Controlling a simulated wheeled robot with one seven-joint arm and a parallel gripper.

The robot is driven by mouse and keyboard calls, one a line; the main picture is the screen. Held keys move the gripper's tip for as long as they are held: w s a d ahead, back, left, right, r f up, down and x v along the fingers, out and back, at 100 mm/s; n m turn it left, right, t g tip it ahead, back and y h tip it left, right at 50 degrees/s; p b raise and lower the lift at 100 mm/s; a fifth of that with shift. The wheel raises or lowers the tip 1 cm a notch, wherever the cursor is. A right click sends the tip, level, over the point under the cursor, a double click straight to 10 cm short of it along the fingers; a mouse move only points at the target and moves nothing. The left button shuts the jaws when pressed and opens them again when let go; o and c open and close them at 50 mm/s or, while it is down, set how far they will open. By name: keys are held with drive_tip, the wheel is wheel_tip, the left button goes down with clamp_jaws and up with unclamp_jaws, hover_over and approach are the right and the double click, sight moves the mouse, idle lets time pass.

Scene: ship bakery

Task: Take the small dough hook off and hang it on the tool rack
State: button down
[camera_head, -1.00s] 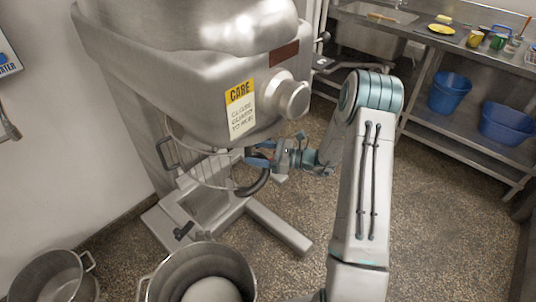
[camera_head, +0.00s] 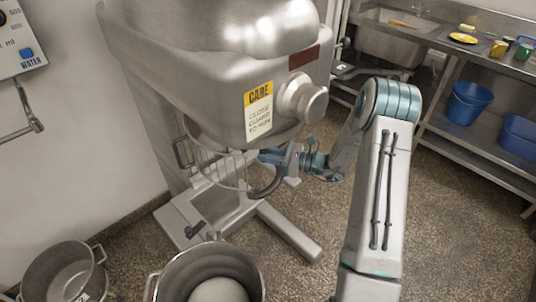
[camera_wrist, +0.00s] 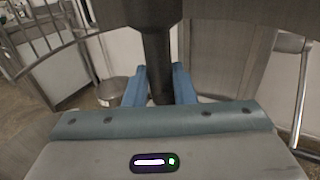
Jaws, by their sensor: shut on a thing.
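The mixer (camera_head: 225,85) is a large grey machine with a yellow CARE sign. The small dough hook (camera_head: 267,188) is a dark curved piece under the mixer's head, beside the wire guard. My gripper (camera_head: 275,158) is shut on its upper part. In the wrist view, the hook's dark shaft (camera_wrist: 157,62) stands upright between my blue fingers (camera_wrist: 160,88), below a wider dark part at the top. I cannot tell whether the hook is still joined to the mixer. No tool rack can be made out clearly.
A steel pot holding pale dough (camera_head: 258,274) stands below the mixer, with another pot (camera_head: 65,270) at left. The mixer's foot (camera_head: 290,233) juts across the floor. A water panel (camera_head: 22,38) and bent pipe (camera_head: 30,118) are on the left wall. A steel bench (camera_head: 480,65) is at right.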

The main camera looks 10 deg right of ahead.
sight(277, 168)
drive_tip(key=shift+w+r, duration=0.1)
drive_tip(key=shift+r, duration=0.2)
idle(0.8)
drive_tip(key=shift+f, duration=0.15)
drive_tip(key=shift+f+b, duration=2.05)
drive_tip(key=shift+f, duration=0.8)
drive_tip(key=shift+d, duration=0.1)
drive_tip(key=shift+v, duration=2.75)
